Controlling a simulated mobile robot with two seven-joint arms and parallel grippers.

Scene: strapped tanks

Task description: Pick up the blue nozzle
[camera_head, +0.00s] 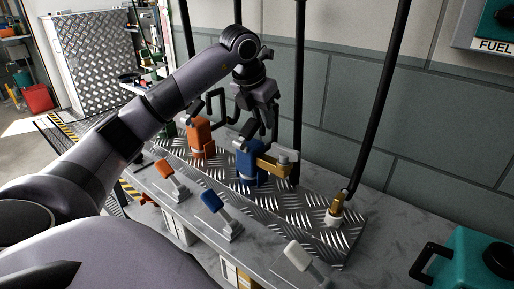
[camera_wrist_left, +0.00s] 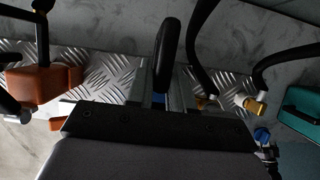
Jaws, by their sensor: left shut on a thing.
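The blue nozzle (camera_head: 248,162) is upright on the diamond-plate bench, with a brass-coloured piece and a pale end reaching right from it. My left gripper (camera_head: 258,128) comes down from above and is shut on the upper part of the blue nozzle. In the left wrist view a small bit of blue (camera_wrist_left: 158,98) shows between the fingers, below a black hose-like part; the fingers hide most of the nozzle. Whether the nozzle is clear of the plate cannot be told. My right gripper is not in view.
An orange nozzle body (camera_head: 201,139) stands close left of the gripper. A brass and white fitting (camera_head: 335,211) with a black hose stands right. Orange, blue (camera_head: 220,215) and white (camera_head: 304,261) levers line the front edge. A teal can (camera_head: 470,262) sits at lower right.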

